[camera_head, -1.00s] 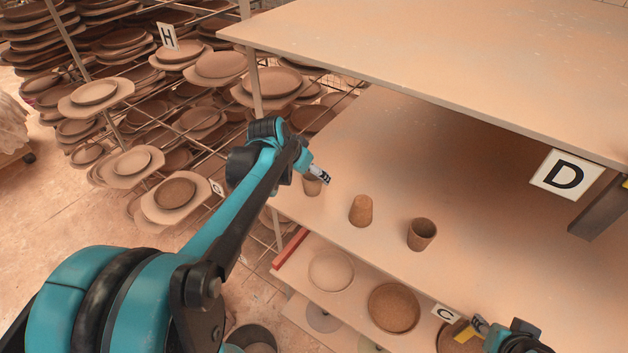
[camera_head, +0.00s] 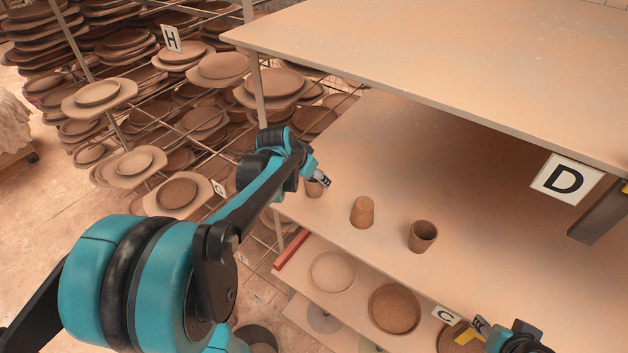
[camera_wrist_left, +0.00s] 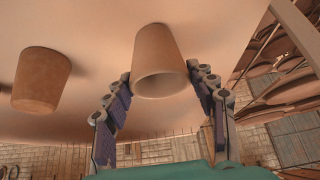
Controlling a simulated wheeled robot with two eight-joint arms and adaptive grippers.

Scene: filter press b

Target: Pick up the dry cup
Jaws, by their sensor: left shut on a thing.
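A small tan clay cup (camera_head: 314,189) stands at the left end of the shelf board, partly hidden by my left gripper (camera_head: 320,178). In the left wrist view this cup (camera_wrist_left: 157,60) sits between the two fingers (camera_wrist_left: 160,92), its open mouth towards the camera. The left gripper is shut on it, and it seems still at the board. A second cup (camera_head: 362,211) stands mouth down to its right; it also shows in the wrist view (camera_wrist_left: 41,80). A third, darker brown cup (camera_head: 422,236) stands mouth up. My right gripper (camera_head: 480,327) is low at the right; its opening is unclear.
The upper board (camera_head: 440,70) overhangs the cups' board at the back, with a D sign (camera_head: 566,178) on its edge. A lower shelf holds round plates (camera_head: 394,309). Racks of plates (camera_head: 178,193) stand at left. The board behind the cups is clear.

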